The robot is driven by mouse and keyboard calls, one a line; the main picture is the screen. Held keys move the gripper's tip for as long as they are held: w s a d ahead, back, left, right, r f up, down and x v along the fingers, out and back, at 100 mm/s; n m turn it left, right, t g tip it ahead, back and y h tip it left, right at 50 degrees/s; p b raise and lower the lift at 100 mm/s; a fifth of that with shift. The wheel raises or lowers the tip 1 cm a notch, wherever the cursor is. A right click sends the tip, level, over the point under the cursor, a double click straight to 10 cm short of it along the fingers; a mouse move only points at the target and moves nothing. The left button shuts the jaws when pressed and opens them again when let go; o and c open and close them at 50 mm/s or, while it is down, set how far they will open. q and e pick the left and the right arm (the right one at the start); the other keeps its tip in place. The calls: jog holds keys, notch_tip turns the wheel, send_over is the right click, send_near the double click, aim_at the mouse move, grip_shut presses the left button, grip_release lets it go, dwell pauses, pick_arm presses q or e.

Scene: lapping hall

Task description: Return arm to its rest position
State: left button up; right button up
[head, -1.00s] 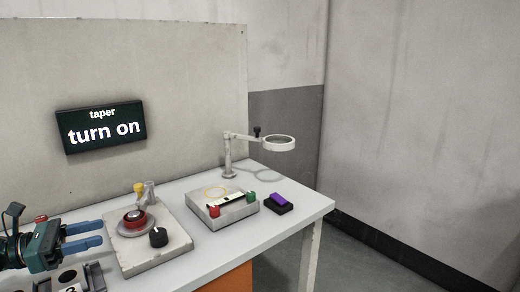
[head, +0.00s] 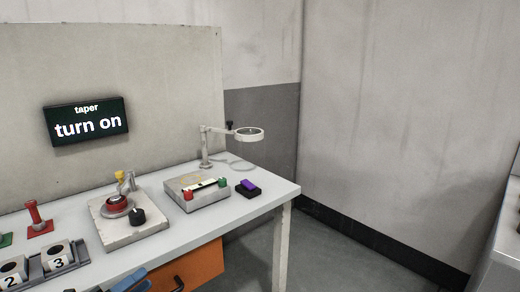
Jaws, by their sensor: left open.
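My left gripper (head: 130,281) shows only in part at the bottom edge of the head view, as blue fingers in front of the bench (head: 237,204) and below its top. It is open, and I see nothing between its fingers. The rest of the left arm is out of the picture or hidden. My right gripper is not in view.
A plate with a red button and black knob (head: 138,215), a grey box (head: 197,193), a purple switch (head: 248,185) and a ring magnifier (head: 249,134) stand on the bench. A numbered holder (head: 60,256) is at left. An orange drawer (head: 190,268) is below. The floor at right is clear.

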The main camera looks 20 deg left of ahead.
pick_arm(q)
jog(key=s+d+f+n+g+y, duration=0.15)
jog(key=d+f+n, duration=0.25)
jog(key=d+n, duration=0.4)
jog(key=s+d+f+n+g+y, duration=0.1)
jog(key=s+d+f+n+y, duration=0.2)
jog(key=d+n, duration=0.5)
jog(key=s+d+n+g+h, duration=0.2)
jog(key=s+d+n+g, duration=0.1)
jog(key=d+n, duration=0.65)
jog(key=r+m+g+p, duration=0.1)
jog(key=p, duration=0.6)
jog(key=r+m+g+y+p, duration=0.1)
jog(key=r+p, duration=0.1)
jog(key=p, duration=0.6)
jog(key=shift+d+m+g, duration=0.2)
jog(key=shift+m+g, duration=0.05)
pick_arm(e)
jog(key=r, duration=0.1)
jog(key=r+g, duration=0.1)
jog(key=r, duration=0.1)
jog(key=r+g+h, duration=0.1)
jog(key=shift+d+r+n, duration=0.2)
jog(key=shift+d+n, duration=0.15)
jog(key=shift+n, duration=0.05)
pick_arm(q)
jog(key=shift+f, duration=0.1)
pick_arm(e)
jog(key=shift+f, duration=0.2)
